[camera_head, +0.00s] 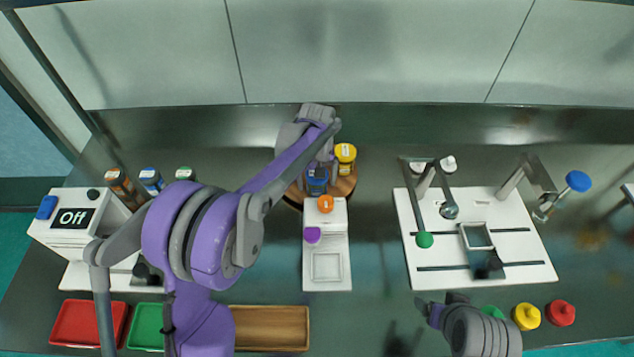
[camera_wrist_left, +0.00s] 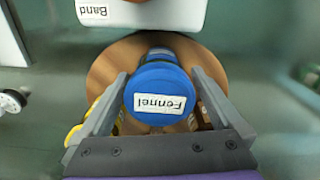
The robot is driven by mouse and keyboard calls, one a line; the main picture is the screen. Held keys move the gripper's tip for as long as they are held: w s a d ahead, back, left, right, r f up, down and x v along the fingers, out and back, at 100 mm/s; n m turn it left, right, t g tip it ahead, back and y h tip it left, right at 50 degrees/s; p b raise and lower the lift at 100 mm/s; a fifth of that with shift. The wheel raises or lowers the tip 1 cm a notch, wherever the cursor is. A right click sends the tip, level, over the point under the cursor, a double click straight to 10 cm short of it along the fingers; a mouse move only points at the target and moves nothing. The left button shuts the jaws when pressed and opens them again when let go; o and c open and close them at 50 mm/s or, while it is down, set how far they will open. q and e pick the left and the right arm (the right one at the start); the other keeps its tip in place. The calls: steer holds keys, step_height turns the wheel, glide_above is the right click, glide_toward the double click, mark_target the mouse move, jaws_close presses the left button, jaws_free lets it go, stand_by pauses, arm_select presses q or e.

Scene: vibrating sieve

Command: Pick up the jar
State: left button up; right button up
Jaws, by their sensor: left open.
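A jar with a blue lid (camera_wrist_left: 160,78) labelled "Fennel" stands upright on a round wooden stand (camera_wrist_left: 108,65). It shows in the head view as a blue-topped jar (camera_head: 317,182) on the same stand, partly hidden by my gripper. My left gripper (camera_wrist_left: 158,90) is open, with one finger on each side of the blue lid; I cannot tell whether they touch it. In the head view, my left gripper (camera_head: 318,160) is over the stand. A yellow-lidded jar (camera_head: 345,153) stands close on the right. My right gripper (camera_head: 432,309) is low at the front right, its fingers unclear.
A white scale-like device (camera_head: 327,277) sits in front of the stand. A white plate with metal arms (camera_head: 525,245) is on the right. Other jars (camera_head: 152,180) stand at the back left. Red (camera_head: 70,325) and green trays (camera_head: 147,328) lie at the front left.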

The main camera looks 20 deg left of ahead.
arm_select(q)
steer(key=c, duration=1.4)
steer(key=shift+r, duration=0.15)
